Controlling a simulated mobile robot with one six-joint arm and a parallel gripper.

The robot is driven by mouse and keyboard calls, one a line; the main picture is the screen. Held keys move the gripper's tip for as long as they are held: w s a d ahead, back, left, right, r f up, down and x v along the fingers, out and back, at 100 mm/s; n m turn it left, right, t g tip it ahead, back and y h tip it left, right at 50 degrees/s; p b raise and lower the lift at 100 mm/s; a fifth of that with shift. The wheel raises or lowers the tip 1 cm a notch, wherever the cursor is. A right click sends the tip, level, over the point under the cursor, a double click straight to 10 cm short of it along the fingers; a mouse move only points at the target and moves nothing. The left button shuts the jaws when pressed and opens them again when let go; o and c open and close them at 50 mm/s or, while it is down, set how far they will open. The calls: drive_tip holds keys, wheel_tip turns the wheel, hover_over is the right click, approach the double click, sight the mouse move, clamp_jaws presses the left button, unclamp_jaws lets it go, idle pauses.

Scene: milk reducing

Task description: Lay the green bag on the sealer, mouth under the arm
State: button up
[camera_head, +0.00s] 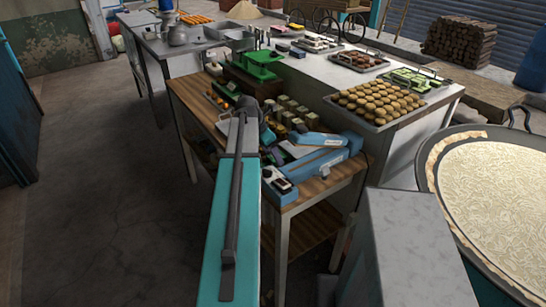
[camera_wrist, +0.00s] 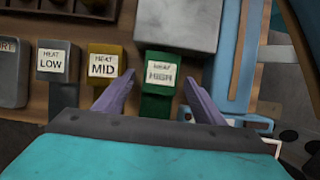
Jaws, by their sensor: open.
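A blue sealer (camera_head: 322,163) with a long blue arm (camera_head: 318,139) lies at the near right of the wooden table; part of light blue equipment also shows in the wrist view (camera_wrist: 242,70). My gripper (camera_wrist: 159,82) is open, its two purple-grey fingers pointing down at the table. A green labelled block (camera_wrist: 158,105) shows between the fingers; its label reads HEAT above a blurred word. I see no clear gap or grip on it, so contact cannot be told. I cannot make out a green bag for certain.
Beside the green block stand a yellow HEAT MID block (camera_wrist: 104,66) and a grey HEAT LOW block (camera_wrist: 57,62). A grey plate (camera_wrist: 178,24) lies beyond. A tray of round cakes (camera_head: 375,102) stands right, a green press (camera_head: 262,65) behind. The wooden table (camera_head: 318,187) is crowded.

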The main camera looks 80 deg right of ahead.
drive_tip(key=b+v, duration=0.2)
drive_tip(key=v, duration=0.8)
drive_tip(key=shift+r, duration=0.4)
drive_tip(key=shift+w+a+f, duration=0.1)
drive_tip(key=shift+w, duration=0.05)
idle(0.4)
